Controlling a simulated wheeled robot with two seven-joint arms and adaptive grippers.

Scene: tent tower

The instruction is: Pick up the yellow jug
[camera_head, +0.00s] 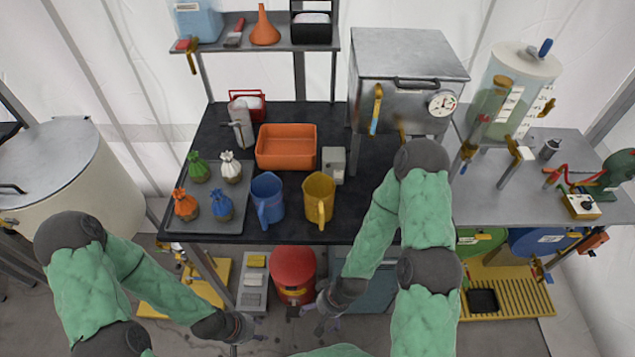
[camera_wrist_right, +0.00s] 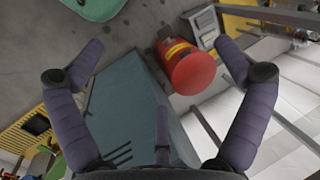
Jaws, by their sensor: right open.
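The yellow jug (camera_head: 319,198) stands upright near the front edge of the black table (camera_head: 300,232). The blue jug (camera_head: 267,198) stands just left of it. My right gripper (camera_head: 325,310) is low in front of the table, below and apart from the jug. In the right wrist view my right gripper (camera_wrist_right: 160,85) is open and empty, its fingers spread over the floor area. My left gripper (camera_head: 245,325) hangs low at the front, left of the right one. Its jaws are too small and dark to read. The jug is not in the right wrist view.
An orange bin (camera_head: 286,147) stands behind the jugs, and a small grey box (camera_head: 334,163) is behind the yellow jug. A tray (camera_head: 180,225) with several small tied sacks lies to the left. A red canister (camera_head: 293,272) is under the table, and also in the wrist view (camera_wrist_right: 190,72).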

